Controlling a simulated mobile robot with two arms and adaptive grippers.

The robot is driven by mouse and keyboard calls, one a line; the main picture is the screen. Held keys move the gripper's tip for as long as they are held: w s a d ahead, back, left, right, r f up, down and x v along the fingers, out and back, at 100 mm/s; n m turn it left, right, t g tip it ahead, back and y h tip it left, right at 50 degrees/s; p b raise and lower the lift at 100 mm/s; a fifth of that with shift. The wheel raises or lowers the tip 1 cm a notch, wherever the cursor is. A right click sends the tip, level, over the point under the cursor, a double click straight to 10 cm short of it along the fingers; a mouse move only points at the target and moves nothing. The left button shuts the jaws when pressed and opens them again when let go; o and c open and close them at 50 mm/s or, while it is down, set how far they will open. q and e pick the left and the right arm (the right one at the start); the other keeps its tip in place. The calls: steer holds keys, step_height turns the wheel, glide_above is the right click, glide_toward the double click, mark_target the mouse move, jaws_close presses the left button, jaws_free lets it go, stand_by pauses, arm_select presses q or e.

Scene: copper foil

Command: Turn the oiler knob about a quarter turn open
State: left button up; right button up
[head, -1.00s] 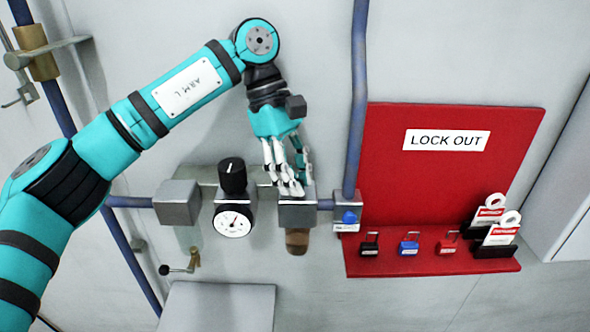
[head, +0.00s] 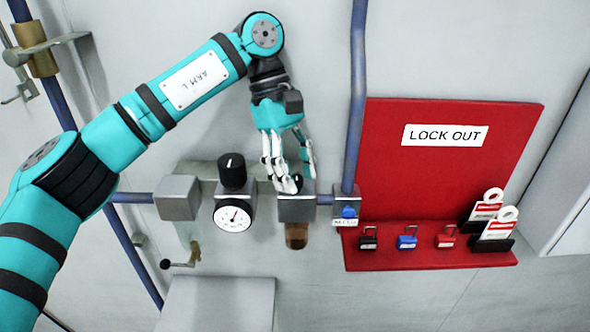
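The oiler (head: 296,208) is a grey block on the blue pipe with an amber bowl (head: 297,236) below it. Its small dark knob (head: 298,182) shows on top, partly hidden by the fingers. My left gripper (head: 297,181) points down at the oiler, its pale fingers spread apart. One pair of fingers is at the knob's left side and the other finger is behind and to the right. I cannot tell whether any finger touches the knob. My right gripper is not in view.
Left of the oiler are the regulator with a black knob (head: 232,171) and a white gauge (head: 232,216). A vertical blue pipe (head: 357,95) rises close to the gripper's right.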

mark_target(295, 176)
arm_select(q)
step_height(295, 176, up, 10)
stand_by(0.7)
steer(key=shift+f, duration=0.1)
